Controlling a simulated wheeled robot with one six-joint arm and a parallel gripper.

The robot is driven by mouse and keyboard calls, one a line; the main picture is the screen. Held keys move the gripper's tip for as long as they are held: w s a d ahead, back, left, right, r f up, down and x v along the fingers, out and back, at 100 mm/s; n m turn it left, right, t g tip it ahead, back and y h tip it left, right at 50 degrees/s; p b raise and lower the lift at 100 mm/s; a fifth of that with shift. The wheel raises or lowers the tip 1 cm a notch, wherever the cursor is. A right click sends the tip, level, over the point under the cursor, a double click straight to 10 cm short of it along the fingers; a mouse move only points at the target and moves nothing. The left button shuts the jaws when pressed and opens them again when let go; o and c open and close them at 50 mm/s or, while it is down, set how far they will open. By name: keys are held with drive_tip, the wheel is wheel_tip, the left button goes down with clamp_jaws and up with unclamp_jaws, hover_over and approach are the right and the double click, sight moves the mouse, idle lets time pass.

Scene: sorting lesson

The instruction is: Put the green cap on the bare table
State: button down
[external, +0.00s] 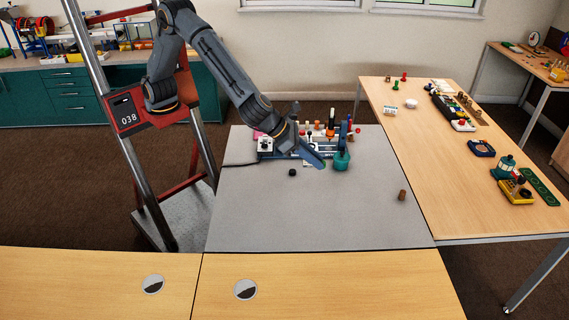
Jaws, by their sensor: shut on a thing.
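My gripper (318,161) is over the back part of the grey table (320,215), pointing down and to the right. It is shut on a small green thing that looks like the green cap (323,166). Only a little green shows at the fingertips, and the fingers hide most of it. I cannot tell whether it touches the table. A teal pot (342,162) stands just right of the fingertips.
A row of small items and a white-and-blue holder (306,150) stands behind my gripper. A black round piece (292,172) and a brown cork-like piece (402,195) lie on the grey table. Its front and middle are clear. A wooden table (430,160) with several items stands right.

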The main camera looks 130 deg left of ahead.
drive_tip(key=s+d+m+t+h+b, duration=0.1)
drive_tip(key=s+d+m, duration=0.1)
drive_tip(key=d, duration=1.5)
drive_tip(key=s+d+m+t+h+b, duration=0.1)
drive_tip(key=s+d+m+b, duration=0.1)
drive_tip(key=d, duration=1.6)
drive_tip(key=f, duration=1.8)
drive_tip(key=shift+w+a+f+p, duration=0.15)
drive_tip(key=shift+a+f+p, duration=0.05)
drive_tip(key=shift+f+p, duration=0.2)
drive_tip(key=shift+f, duration=2.15)
drive_tip(key=shift+f, duration=0.1)
drive_tip(key=shift+f, duration=0.15)
drive_tip(key=c, duration=1.6)
unclamp_jaws()
